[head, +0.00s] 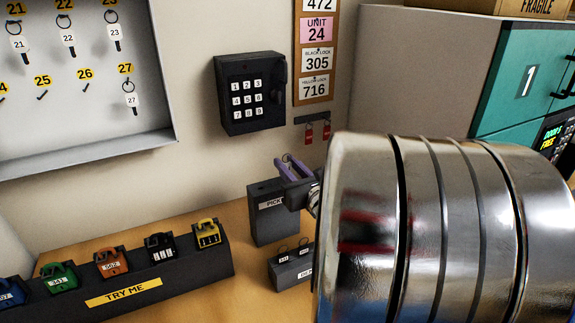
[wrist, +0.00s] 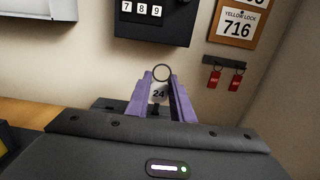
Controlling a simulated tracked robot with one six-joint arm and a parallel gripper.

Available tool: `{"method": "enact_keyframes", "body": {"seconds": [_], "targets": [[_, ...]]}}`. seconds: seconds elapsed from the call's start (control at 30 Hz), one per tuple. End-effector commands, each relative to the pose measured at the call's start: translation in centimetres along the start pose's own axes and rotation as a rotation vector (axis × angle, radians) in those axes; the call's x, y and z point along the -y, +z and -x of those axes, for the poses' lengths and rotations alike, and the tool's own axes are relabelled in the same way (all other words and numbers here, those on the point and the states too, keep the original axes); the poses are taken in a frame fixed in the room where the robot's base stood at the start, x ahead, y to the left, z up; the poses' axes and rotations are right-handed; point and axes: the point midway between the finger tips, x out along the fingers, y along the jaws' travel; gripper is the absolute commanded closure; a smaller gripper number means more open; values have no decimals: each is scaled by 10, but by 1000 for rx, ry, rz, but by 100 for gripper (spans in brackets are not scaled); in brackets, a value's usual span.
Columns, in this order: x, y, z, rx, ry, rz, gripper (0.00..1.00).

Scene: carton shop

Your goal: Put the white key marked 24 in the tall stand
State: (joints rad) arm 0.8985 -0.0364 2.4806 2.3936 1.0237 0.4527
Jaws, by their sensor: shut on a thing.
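The white key marked 24 (wrist: 158,93) is between the purple fingers of my gripper (wrist: 161,78) in the wrist view, with its ring upward. My gripper is shut on it. In the head view my gripper (head: 291,167) is above the tall grey stand (head: 268,222), whose label is partly hidden. The key cannot be made out clearly there. In the wrist view a dark top edge, likely the tall stand (wrist: 104,103), shows behind the fingers. The key's lower end is mostly hidden, so I cannot tell whether it touches the stand.
A shorter grey stand (head: 292,270) is in front of the tall one. A dark rack of coloured padlocks (head: 190,260) lies to the left. A keypad box (head: 250,93) and red tags (head: 309,133) hang on the wall. A key cabinet (head: 75,80) is at upper left.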

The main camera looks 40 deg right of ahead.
Motion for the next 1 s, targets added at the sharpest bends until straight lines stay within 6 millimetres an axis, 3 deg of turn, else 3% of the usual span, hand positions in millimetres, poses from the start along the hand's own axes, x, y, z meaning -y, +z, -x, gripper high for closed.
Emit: {"method": "enact_keyframes", "body": {"seconds": [1.0], "targets": [[0,-6,0,0,0,1,100]]}}
